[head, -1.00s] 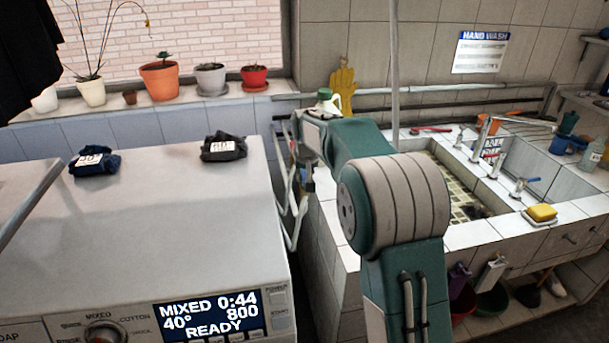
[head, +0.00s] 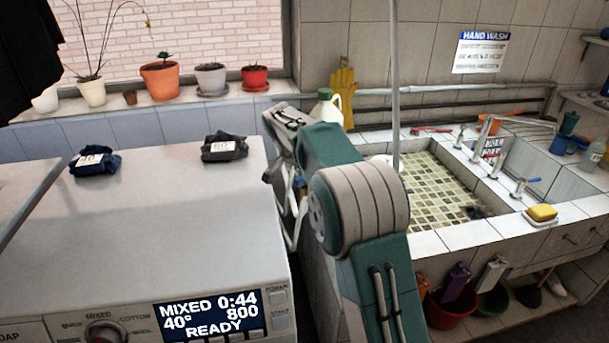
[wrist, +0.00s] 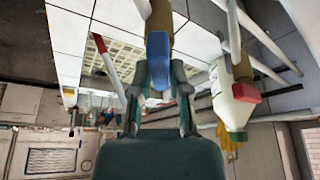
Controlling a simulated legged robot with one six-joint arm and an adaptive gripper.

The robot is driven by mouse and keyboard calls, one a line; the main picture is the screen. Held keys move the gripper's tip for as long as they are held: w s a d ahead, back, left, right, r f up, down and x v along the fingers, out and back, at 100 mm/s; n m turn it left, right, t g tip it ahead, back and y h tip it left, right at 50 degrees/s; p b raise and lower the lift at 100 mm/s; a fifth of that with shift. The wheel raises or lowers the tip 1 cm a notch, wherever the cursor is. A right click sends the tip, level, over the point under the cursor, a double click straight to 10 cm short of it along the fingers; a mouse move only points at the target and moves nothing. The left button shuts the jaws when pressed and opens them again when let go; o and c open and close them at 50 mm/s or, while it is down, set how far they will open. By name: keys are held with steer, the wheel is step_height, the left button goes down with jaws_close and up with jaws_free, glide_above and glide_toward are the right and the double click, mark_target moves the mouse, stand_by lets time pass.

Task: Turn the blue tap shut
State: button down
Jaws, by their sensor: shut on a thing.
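The blue tap (wrist: 157,52) is in the wrist view, with a blue handle on a brass-coloured body. My gripper (wrist: 158,88) is shut on the blue handle, one finger on each side of it. A red tap handle (wrist: 245,92) on a similar brass-coloured body is to the right, apart from my fingers. In the head view my arm reaches down between the white machine and the sink. The blue tap is hidden there, and my fingers are hard to make out.
The white washing machine (head: 150,215) is left of my arm. The tiled sink (head: 450,238) is to the right. A white bottle with a green cap (head: 326,108) and a yellow glove (head: 344,95) are behind my arm. Pipes run along the wall.

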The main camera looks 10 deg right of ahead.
steer(key=m+g, duration=0.1)
steer(key=m, duration=0.2)
steer(key=m+g, duration=0.1)
steer(key=m, duration=0.3)
steer(key=shift+w+a+f+g+h, duration=0.1)
steer(key=shift+g+h, duration=0.2)
stand_by(0.4)
steer(key=c, duration=0.6)
jaws_free()
steer(key=shift+w, duration=0.1)
steer(key=shift+a, duration=0.1)
steer(key=v, duration=0.7)
steer(key=shift+a+r, duration=0.2)
steer(key=shift+a, duration=0.05)
steer(key=shift+r, duration=0.1)
